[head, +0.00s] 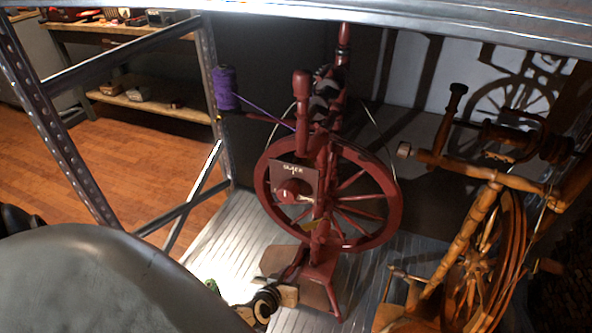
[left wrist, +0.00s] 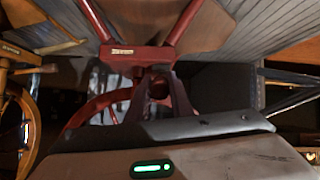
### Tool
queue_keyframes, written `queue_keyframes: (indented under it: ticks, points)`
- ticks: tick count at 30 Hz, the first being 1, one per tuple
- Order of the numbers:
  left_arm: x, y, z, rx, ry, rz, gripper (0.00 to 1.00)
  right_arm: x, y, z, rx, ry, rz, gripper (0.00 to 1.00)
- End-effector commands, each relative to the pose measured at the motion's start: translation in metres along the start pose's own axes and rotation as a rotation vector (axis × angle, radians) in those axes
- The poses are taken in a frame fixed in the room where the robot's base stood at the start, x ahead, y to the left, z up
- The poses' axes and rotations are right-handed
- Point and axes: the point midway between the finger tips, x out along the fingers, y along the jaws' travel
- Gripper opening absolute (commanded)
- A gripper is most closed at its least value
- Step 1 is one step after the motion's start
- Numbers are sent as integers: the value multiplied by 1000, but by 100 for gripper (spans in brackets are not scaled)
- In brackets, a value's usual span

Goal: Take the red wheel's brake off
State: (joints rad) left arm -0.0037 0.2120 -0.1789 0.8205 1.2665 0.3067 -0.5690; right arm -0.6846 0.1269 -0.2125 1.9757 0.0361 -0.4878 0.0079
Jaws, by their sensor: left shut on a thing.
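The red spinning wheel (head: 385,222) stands upright on the ribbed metal shelf. Its square label panel with a round red knob (head: 292,190) faces me. In the left wrist view its red frame (left wrist: 137,54) shows from low down, with the rim behind. My left gripper (head: 262,304) is low, in front of the wheel's foot and treadles, below the knob. It is shut on a small tan and black piece (head: 287,295); I cannot tell if this is the brake. My right gripper is not in view.
A tan wooden spinning wheel (head: 458,235) stands close on the right. A purple yarn spool (head: 226,88) is beside the red wheel's top. A metal rack post (head: 55,130) stands at the left, and the upper shelf edge (head: 400,22) crosses above. The shelf floor (head: 225,238) is bare left of the wheel.

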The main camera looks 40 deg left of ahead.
Motion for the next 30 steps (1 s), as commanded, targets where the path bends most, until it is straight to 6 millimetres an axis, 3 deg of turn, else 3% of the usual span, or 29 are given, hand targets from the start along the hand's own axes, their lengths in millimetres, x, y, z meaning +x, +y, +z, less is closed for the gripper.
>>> queue_keyframes:
  ticks: [10, 11, 14, 23, 26, 30]
  points:
    - [0, 1, 1, -1, -3, 1, 0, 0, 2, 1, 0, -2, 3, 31]
    - [0, 1, 0, -1, -3, 1, 21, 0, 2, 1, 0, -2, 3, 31]
    - [0, 0, 0, -1, -2, 1, 38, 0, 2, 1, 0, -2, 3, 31]
    - [-1, 0, 0, 0, -1, 0, 38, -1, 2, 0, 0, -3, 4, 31]
    - [-9, 1, -2, 0, -3, 0, 38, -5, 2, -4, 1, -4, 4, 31]
    - [-34, 1, -4, -1, -4, -1, 38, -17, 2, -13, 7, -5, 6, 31]
